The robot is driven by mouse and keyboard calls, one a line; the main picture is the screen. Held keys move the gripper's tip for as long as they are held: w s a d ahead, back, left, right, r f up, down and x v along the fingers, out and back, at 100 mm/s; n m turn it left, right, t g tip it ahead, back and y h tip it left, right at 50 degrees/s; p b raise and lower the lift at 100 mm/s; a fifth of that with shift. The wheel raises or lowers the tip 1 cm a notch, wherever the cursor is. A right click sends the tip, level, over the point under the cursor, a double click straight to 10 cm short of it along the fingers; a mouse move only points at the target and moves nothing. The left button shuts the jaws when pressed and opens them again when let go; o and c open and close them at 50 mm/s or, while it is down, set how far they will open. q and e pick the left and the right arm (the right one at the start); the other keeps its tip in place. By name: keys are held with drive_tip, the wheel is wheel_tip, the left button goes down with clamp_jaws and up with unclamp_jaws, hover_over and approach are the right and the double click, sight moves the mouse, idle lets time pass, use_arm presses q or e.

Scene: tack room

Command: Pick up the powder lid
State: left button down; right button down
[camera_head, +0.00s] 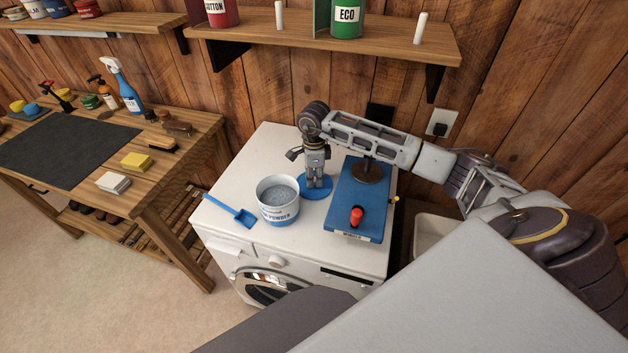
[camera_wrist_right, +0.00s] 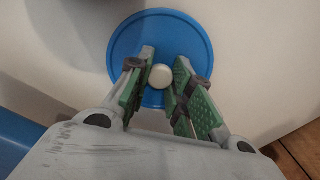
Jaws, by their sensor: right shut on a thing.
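The powder lid (camera_head: 314,195) is a blue disc on the white washer top, just right of the powder tub (camera_head: 278,218). In the right wrist view the lid (camera_wrist_right: 135,32) has a pale round knob (camera_wrist_right: 161,77) at its middle. My right gripper (camera_head: 318,184) points straight down over the lid, and its green-padded fingers (camera_wrist_right: 160,82) are closed around the knob. The lid looks flat and at the washer top; I cannot tell any gap under it. The tub is open and full of grey powder. My left gripper is out of view.
A blue scoop (camera_head: 232,211) lies left of the tub. A blue board (camera_head: 355,213) with a red-handled part (camera_head: 356,216) is close to the lid's right. A shelf (camera_head: 330,42) hangs above. A workbench (camera_head: 188,135) with brushes and bottles stands at left.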

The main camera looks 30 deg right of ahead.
wheel_tip(320, 180, up, 9)
drive_tip(key=shift+f+b, duration=0.2)
drive_tip(key=shift+b, duration=0.25)
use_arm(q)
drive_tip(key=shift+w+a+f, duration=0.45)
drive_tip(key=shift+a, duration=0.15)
use_arm(e)
drive_tip(key=shift+r, duration=0.7)
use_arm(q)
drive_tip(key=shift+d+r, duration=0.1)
